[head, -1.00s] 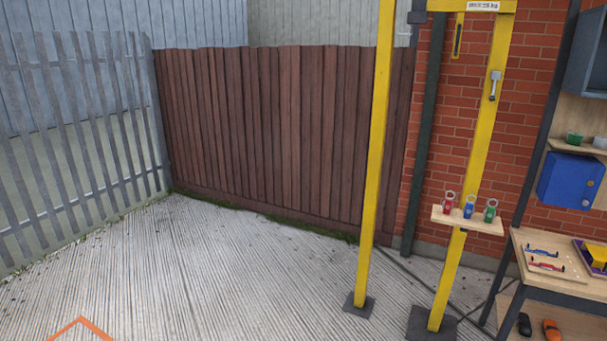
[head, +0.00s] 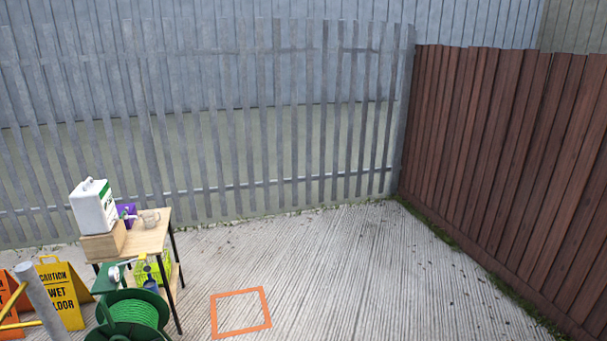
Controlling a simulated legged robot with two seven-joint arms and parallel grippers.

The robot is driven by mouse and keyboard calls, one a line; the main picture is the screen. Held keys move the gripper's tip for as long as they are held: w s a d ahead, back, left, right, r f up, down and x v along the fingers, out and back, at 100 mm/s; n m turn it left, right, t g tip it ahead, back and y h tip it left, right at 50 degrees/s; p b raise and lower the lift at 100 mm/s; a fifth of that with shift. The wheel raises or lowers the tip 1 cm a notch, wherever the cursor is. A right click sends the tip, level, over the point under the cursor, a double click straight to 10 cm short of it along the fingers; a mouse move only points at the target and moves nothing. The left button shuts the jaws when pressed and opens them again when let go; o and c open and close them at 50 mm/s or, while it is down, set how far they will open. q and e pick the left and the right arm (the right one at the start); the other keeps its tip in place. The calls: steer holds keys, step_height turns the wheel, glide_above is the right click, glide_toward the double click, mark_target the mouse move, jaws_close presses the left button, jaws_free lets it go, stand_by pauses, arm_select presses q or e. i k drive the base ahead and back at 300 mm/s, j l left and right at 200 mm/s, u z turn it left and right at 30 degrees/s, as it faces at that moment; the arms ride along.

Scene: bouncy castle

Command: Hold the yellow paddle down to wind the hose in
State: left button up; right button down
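A green hose reel (head: 127,315) with green hose wound on its drum stands at the lower left of the head view, cut off by the bottom edge. Above the drum is a green box-like part (head: 104,277) with a white and grey fitting. A small yellow piece (head: 143,256) shows just above the reel; I cannot tell whether it is the paddle. Neither of my grippers is in view.
A wooden table (head: 150,238) behind the reel holds a white canister on a wooden block. Yellow wet-floor signs (head: 62,292) and a grey post (head: 40,302) stand left. An orange square outline (head: 241,312) marks clear concrete. Metal and wooden fences (head: 500,160) close the back and right.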

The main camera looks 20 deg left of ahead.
mark_target(142, 256)
steer(key=i+j+u, duration=0.15)
steer(key=i+u, duration=0.65)
steer(key=i, duration=0.2)
steer(key=i+l+u, duration=0.2)
steer(key=i+u, duration=0.2)
steer(key=i+l+u, duration=0.45)
steer(key=i+j+u, duration=0.15)
steer(key=i+u, duration=0.15)
steer(key=u, duration=0.15)
steer(key=i+u, duration=0.6)
steer(key=u, duration=0.25)
steer(key=i+l+u, duration=0.2)
steer(key=u, duration=0.25)
steer(key=i, duration=0.05)
